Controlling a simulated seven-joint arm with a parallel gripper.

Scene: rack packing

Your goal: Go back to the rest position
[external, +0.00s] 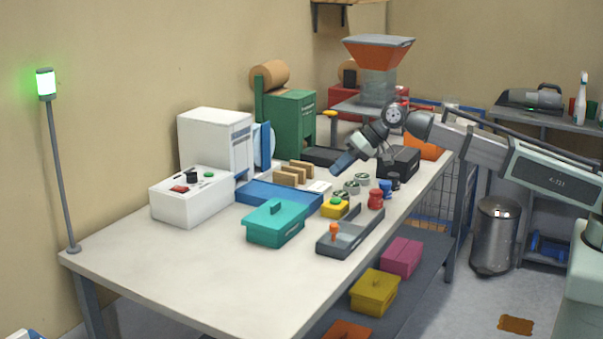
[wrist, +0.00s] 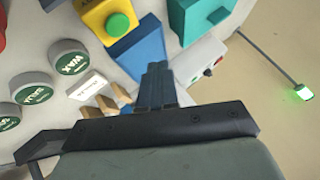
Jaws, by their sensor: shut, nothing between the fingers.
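My gripper (external: 342,164) hangs above the back middle of the white worktable (external: 150,270), with the arm reaching in from the right. In the wrist view its dark fingers (wrist: 157,82) are together and hold nothing. Below and around it are round tins with green labels (external: 352,187), one marked WAX (wrist: 68,58). The gripper appears apart from everything on the table.
A yellow box with a green button (external: 334,207), a teal lidded box (external: 275,222), a blue tray (external: 262,190) and a grey tray (external: 335,243) stand nearby. Red and blue pieces (external: 376,199) are right. The front left tabletop is clear.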

